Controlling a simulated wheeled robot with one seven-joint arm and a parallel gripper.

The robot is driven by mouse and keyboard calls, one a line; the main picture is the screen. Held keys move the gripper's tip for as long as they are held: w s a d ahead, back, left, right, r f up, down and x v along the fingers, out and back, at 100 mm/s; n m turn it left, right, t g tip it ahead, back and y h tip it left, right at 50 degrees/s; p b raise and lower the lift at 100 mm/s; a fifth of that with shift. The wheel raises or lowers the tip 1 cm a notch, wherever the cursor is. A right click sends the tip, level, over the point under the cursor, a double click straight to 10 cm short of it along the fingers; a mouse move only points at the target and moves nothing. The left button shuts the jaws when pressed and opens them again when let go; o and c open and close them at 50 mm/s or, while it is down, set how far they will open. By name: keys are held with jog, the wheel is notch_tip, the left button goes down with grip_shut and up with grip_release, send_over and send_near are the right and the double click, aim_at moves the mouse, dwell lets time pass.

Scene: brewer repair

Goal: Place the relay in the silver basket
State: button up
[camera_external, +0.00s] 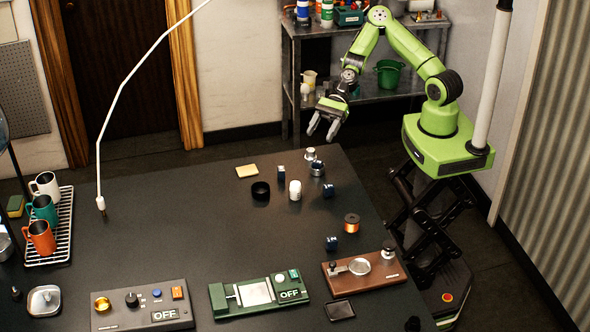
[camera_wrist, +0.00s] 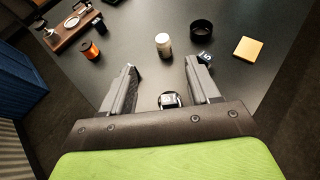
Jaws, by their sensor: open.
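I cannot tell which is the task's relay. My gripper (camera_external: 323,127) is open and empty above and behind that corner, pointing down.
A white jar (camera_external: 295,190), black ring (camera_external: 260,190), yellow sponge (camera_external: 247,171) and copper spool (camera_external: 351,223) stand nearby. Three control units line the front, including the brown one (camera_external: 365,270). Mugs stand on a rack (camera_external: 64,243) at left. The table's middle is clear.

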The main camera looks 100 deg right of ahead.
jog(key=shift+b, duration=0.3)
jog(key=s+a+n+g+h, duration=0.1)
jog(key=s+n+g+h, duration=0.45)
jog(key=s+n, duration=0.55)
jog(key=s+d+r+n+t+h, duration=0.2)
jog(key=s+d+r+n+h, duration=0.1)
jog(key=s+r+n, duration=1.2)
jog(key=shift+s+d+r+n+h, duration=0.15)
jog(key=shift+s+r+n+h, duration=0.1)
jog(key=shift+s+n+h, duration=0.25)
